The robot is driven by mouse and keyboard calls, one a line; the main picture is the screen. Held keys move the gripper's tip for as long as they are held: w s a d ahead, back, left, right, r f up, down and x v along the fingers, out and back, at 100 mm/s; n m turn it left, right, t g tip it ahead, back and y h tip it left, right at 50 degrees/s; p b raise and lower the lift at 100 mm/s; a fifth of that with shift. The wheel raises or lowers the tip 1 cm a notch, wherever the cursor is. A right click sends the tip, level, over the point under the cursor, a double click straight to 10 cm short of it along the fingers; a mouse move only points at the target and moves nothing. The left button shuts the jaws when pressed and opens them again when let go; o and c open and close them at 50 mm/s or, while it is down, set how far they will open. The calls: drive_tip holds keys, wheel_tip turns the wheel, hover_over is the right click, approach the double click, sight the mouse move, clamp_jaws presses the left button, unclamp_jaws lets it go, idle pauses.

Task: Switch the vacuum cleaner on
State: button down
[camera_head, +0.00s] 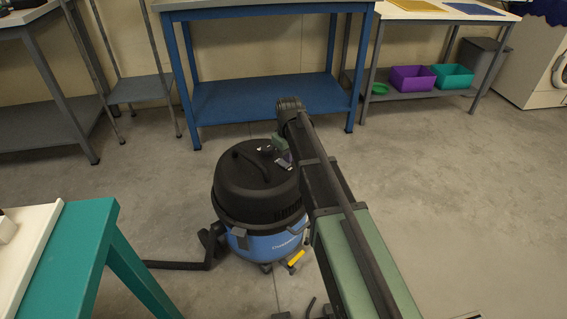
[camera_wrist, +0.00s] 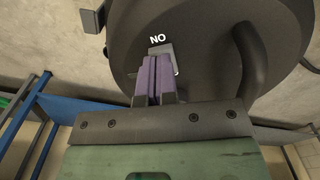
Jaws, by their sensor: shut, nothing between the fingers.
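The vacuum cleaner (camera_head: 258,195) stands upright on the floor, with a black domed top, a blue body and a black handle (camera_head: 254,160). My gripper (camera_head: 285,158) is over the right side of its top, partly hidden by my own arm. In the wrist view my gripper's purple fingers (camera_wrist: 153,78) are shut together with nothing between them. Their tips are at a small grey switch (camera_wrist: 161,51) on the black top, beside white letters "NO" (camera_wrist: 158,39). I cannot tell whether the tips touch the switch or which way it is set.
A black hose (camera_head: 205,250) lies at the vacuum's lower left. A blue workbench (camera_head: 258,97) stands behind it. A teal table (camera_head: 72,245) is at the front left. Purple (camera_head: 411,78) and teal (camera_head: 452,76) bins sit on a shelf at the back right. The floor at right is clear.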

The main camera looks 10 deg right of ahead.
sight(288, 165)
drive_tip(key=shift+f+b, duration=1)
drive_tip(key=shift+f, duration=0.05)
idle(0.4)
wheel_tip(288, 165, up, 7)
drive_tip(key=p, duration=0.7)
drive_tip(key=shift+r, duration=0.15)
drive_tip(key=s+m, duration=0.6)
drive_tip(key=s, duration=1.9)
wheel_tip(288, 165, up, 32)
drive_tip(key=w+p, duration=0.1)
drive_tip(key=p, duration=3.1)
